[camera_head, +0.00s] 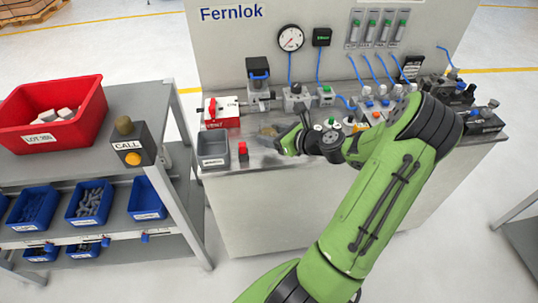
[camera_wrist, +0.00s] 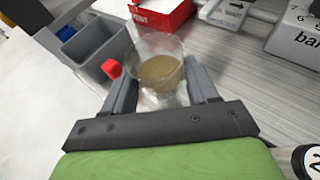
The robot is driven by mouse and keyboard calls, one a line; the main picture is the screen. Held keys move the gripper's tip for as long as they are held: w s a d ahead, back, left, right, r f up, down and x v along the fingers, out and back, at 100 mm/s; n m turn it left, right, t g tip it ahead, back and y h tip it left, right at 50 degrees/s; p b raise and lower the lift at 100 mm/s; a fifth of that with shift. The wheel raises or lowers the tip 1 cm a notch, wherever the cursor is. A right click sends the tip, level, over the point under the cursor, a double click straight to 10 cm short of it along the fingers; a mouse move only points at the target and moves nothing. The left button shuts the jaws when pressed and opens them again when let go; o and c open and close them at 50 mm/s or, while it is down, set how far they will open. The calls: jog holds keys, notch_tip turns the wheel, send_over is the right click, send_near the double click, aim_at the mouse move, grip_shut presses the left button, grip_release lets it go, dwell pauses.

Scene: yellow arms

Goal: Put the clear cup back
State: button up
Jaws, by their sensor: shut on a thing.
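The clear cup (camera_wrist: 165,45) is see-through, with a brownish round patch low in it; I cannot tell whether that is its contents or its base. It sits between the two grey fingers of my gripper (camera_wrist: 162,72), which is shut on it. In the head view my gripper (camera_head: 279,141) is over the grey bench top, right of the small grey bin. The cup (camera_head: 268,130) is only faintly visible there. I cannot tell whether it touches the bench.
The grey bin (camera_head: 213,149) and a small red piece (camera_head: 243,151) stand left of my gripper. A red box (camera_head: 221,112) labelled VENT is behind. Valves, tubes and a gauge (camera_head: 290,38) line the back. A shelf cart with a red crate (camera_head: 81,129) stands left.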

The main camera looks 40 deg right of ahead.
aim_at(271, 154)
jog(key=f, duration=0.1)
jog(key=f+b, duration=0.1)
jog(key=f, duration=0.2)
jog(key=shift+a+f+b, duration=0.15)
jog(key=shift+a+b, duration=0.15)
jog(key=shift+d+f, duration=0.1)
jog(key=shift+f, duration=0.3)
jog(key=shift+r, duration=0.15)
jog(key=o, duration=1)
jog(key=shift+o, duration=0.2)
